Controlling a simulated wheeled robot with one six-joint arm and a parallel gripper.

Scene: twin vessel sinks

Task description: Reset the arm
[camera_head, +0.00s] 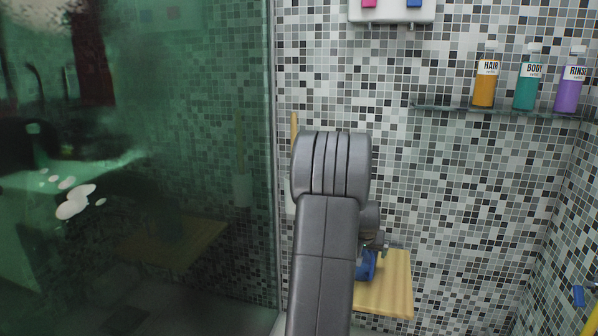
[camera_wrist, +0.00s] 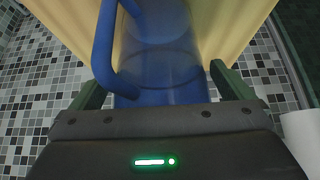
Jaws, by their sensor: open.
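My gripper (camera_wrist: 165,80) shows in the wrist view with its two dark fingers apart. A blue translucent vessel with a curved handle (camera_wrist: 165,55) fills the space between and beyond the fingers. I cannot tell whether the fingers touch it. The handle is at the left finger's side. In the head view a small part of the blue vessel (camera_head: 366,266) shows beside my arm, by a wooden bench (camera_head: 398,290). My arm stands in the middle of the head view and hides most of the vessel and part of the bench.
A green-tinted glass panel (camera_head: 190,120) stands left of my arm. A glass shelf (camera_head: 450,109) on the mosaic wall holds an orange bottle (camera_head: 485,88), a green bottle (camera_head: 526,92) and a purple bottle (camera_head: 569,92). A white object (camera_wrist: 302,140) is at the wrist view's right edge.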

